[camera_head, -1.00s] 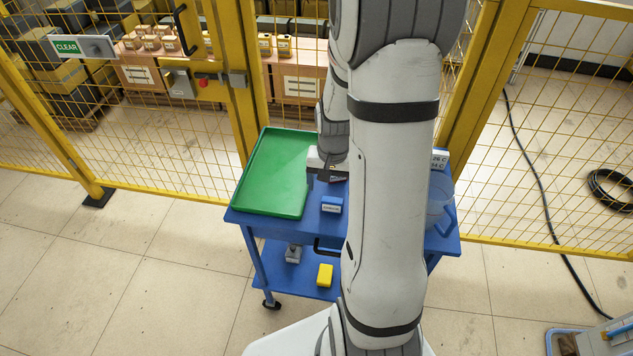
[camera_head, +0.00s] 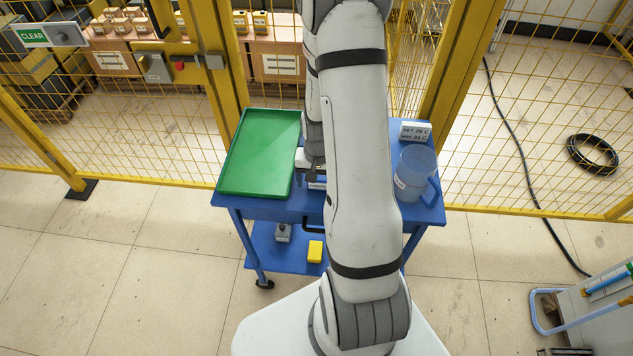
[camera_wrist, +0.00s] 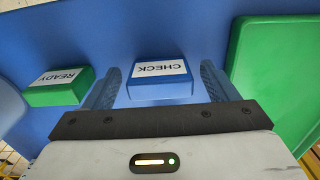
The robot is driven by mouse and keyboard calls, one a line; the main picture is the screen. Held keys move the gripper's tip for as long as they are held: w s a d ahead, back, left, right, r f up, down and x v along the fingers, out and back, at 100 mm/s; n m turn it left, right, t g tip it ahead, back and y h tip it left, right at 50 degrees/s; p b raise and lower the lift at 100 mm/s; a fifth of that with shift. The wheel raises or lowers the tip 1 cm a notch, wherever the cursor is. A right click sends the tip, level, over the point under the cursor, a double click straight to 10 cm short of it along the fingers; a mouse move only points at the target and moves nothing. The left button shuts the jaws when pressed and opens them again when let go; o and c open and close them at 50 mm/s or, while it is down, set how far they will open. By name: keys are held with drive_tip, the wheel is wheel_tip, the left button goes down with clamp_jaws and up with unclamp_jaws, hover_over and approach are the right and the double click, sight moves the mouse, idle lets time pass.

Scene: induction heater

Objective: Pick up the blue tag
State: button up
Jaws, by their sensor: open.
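The blue tag (camera_wrist: 158,88) is a small block with a white label reading CHECK. It sits on the blue cart top between the two fingers of my gripper (camera_wrist: 160,70) in the wrist view. The fingers are open, with a gap on each side of the tag. In the head view my gripper (camera_head: 313,175) is low over the cart, and only a sliver of the blue tag (camera_head: 317,186) shows below it. My arm hides the rest.
A green tag (camera_wrist: 58,88) reading READY lies left of the blue tag in the wrist view. The green tray (camera_head: 258,155) is on the cart's left. A clear jug (camera_head: 413,175) and a small display (camera_head: 415,132) stand right. A yellow block (camera_head: 315,251) lies on the lower shelf.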

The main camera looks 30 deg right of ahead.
drive_tip(key=shift+c, duration=0.3)
drive_tip(key=c, duration=1)
drive_tip(key=shift+r, duration=0.1)
